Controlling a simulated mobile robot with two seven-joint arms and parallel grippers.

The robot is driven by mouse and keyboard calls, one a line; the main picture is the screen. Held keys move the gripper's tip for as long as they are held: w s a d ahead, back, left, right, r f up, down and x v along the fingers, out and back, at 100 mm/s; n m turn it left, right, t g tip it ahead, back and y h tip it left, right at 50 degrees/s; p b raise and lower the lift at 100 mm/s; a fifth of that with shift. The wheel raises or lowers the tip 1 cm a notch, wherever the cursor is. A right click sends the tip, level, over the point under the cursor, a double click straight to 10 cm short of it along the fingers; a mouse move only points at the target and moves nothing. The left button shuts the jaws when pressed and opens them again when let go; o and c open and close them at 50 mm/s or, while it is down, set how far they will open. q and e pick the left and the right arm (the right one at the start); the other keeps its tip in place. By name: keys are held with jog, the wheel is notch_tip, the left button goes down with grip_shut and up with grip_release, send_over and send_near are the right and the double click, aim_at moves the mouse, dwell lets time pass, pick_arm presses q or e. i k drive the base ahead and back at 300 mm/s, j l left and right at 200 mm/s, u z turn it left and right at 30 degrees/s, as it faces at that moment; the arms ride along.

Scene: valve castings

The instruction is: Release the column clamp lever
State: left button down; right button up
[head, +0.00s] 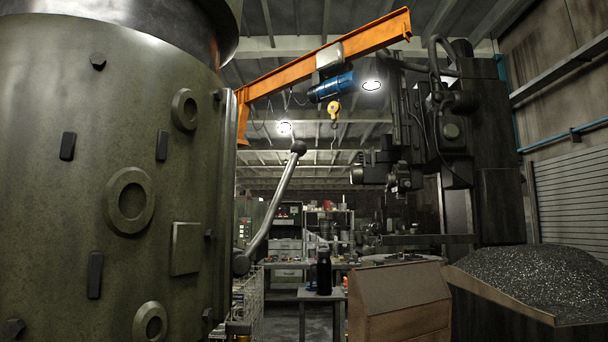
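A large olive-green cylindrical column (60,225) fills the left side of the head view. A bent grey metal lever (276,205) with a dark ball knob at its top is attached low on the column's right edge. The lever slants up and to the right from its pivot. I take it to be the clamp lever; no label shows. Nothing touches the lever in this view. Neither of my grippers is in view.
An orange jib beam (320,68) carries a blue hoist (331,87) with a yellow hook overhead. A black bottle (324,271) stands on a small table behind. A brown box (399,303) and a bin of metal chips (535,280) stand at the right, near a dark machine (450,130).

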aim_at(241, 263)
jog(key=i+l, duration=0.25)
jog(key=l, duration=0.15)
jog(key=i+l+u, duration=0.15)
jog(key=i+l, duration=0.4)
jog(key=l, duration=0.25)
jog(key=i+l+u, duration=0.15)
jog(key=l, duration=0.3)
jog(key=i, duration=0.1)
